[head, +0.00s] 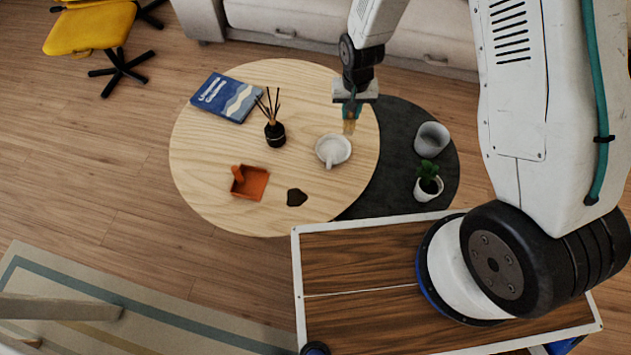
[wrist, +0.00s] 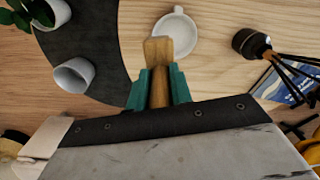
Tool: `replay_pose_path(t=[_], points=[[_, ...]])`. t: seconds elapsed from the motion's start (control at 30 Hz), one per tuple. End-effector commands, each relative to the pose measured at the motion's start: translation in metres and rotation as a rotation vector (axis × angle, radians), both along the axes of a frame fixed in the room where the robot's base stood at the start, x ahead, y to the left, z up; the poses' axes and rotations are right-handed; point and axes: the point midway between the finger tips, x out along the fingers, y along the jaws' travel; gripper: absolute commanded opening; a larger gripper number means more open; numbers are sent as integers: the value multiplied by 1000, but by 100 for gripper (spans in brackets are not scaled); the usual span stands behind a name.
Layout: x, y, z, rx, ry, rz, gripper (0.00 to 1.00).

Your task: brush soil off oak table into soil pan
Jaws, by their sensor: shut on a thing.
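The round oak table (head: 215,150) stands in the middle of the head view. A dark patch of soil (head: 297,197) lies near its front edge. The orange soil pan (head: 256,190), with a short raised handle, lies left of the soil, apart from it. My gripper (head: 350,110) is above the right side of the oak table. In the wrist view its teal fingers (wrist: 158,88) are shut on the wooden handle of a brush (wrist: 158,50), whose tan end points away from my wrist. The brush also shows below my gripper in the head view (head: 349,127). The soil and pan are not in the wrist view.
A white cup (head: 333,150) stands close to the brush. A black reed diffuser (head: 275,133) and a blue book (head: 222,98) are behind left. A lower dark table (head: 395,155) holds a grey cup (head: 431,139) and a potted plant (head: 428,183). The oak table's left side is clear.

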Motion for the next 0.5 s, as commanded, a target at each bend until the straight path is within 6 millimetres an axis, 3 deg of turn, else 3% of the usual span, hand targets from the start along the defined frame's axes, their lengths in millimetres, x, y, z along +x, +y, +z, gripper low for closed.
replay_pose_path(t=[0.03, 0.2, 0.33, 0.5], points=[[-20, 22, -18, -3, 9, -2, 0], [-83, 75, -67, -4, 8, -53, 0], [-127, 99, -93, -5, 5, -86, 0], [-160, 113, -110, -2, 1, -116, 0]])
